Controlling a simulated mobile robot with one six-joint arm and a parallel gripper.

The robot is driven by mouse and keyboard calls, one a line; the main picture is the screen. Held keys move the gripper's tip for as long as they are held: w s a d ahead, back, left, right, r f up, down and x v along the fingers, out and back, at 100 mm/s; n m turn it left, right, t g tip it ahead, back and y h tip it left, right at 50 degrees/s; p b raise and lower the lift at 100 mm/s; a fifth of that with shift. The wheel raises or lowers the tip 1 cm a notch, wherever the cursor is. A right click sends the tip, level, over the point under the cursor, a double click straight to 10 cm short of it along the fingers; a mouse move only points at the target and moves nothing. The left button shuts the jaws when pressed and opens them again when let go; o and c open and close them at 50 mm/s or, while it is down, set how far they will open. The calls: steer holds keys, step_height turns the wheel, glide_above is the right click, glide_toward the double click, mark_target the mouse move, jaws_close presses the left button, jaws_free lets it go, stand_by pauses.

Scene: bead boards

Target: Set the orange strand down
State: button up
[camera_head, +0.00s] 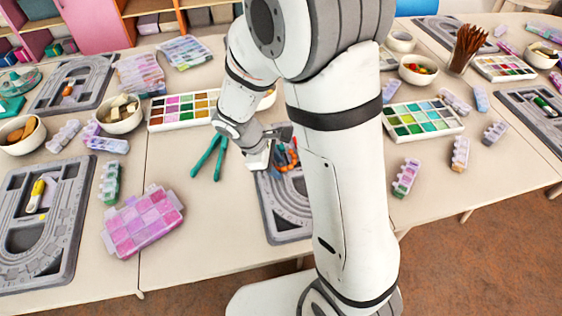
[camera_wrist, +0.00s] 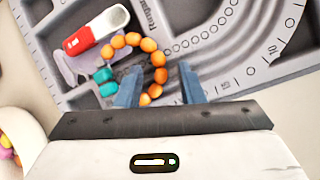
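The orange strand (camera_wrist: 146,48) is a curved row of round orange beads on a grey bead board (camera_wrist: 215,40) in the wrist view. The two fingers of my gripper (camera_wrist: 160,84) are apart. The strand's near end sits between them, closer to the left finger, with a visible gap to the right finger. The strand seems to rest on the board; any small height above it is not clear. In the head view, orange beads (camera_head: 281,168) show beside my wrist, and my arm hides much of that board.
A red and white tool (camera_wrist: 95,32) lies on the board beside the strand. Green pliers (camera_head: 208,156) lie left of my gripper. A bead palette (camera_head: 183,110) stands behind them, and a pink bead box (camera_head: 143,221) is at front left. Bare tabletop lies between box and board.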

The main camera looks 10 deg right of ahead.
steer(key=p+v, duration=0.2)
steer(key=v, duration=1)
steer(key=s+d+r+m+t+y, duration=0.1)
steer(key=s+d+r+m+y, duration=0.4)
steer(key=s+d+m, duration=0.4)
steer(key=s+r+m, duration=0.1)
steer(key=s+m, duration=0.2)
steer(key=m, duration=0.1)
steer(key=shift+m+t, duration=0.3)
steer(key=shift+t, duration=0.1)
steer(key=shift+s, duration=0.1)
step_height(320, 180, up, 7)
steer(key=p, duration=0.6)
steer(key=shift+s+f, duration=0.2)
steer(key=shift+d, duration=0.1)
